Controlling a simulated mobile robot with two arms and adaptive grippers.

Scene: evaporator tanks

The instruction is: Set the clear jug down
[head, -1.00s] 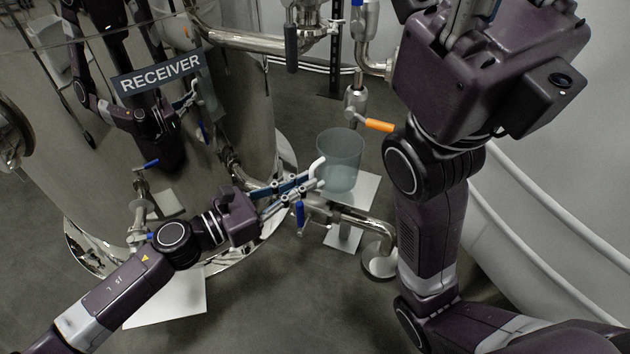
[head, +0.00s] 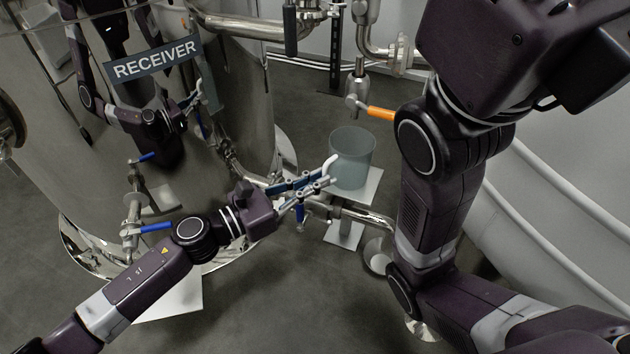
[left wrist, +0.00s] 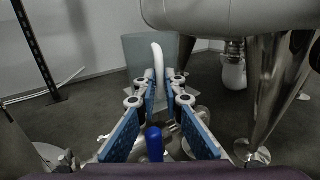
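The clear jug (head: 352,160) is a bluish see-through cylinder, upright, with a white handle (head: 329,165) on its left side. It is over a small white platform (head: 371,187) beside the pipes; I cannot tell whether its base touches. My left gripper (head: 318,180) reaches in from the left with its fingers at the handle. In the left wrist view the white handle (left wrist: 158,62) stands between the two blue-padded fingers, which close in on it, with the jug (left wrist: 140,48) behind. My right arm fills the right side of the head view; its gripper is out of frame.
The shiny tank marked RECEIVER (head: 155,60) stands at the left. An orange valve lever (head: 381,114) is right above the jug. A blue valve lever (head: 299,212) sits just below my left fingers. Pipes (head: 350,214) run near the platform. Open floor lies in front.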

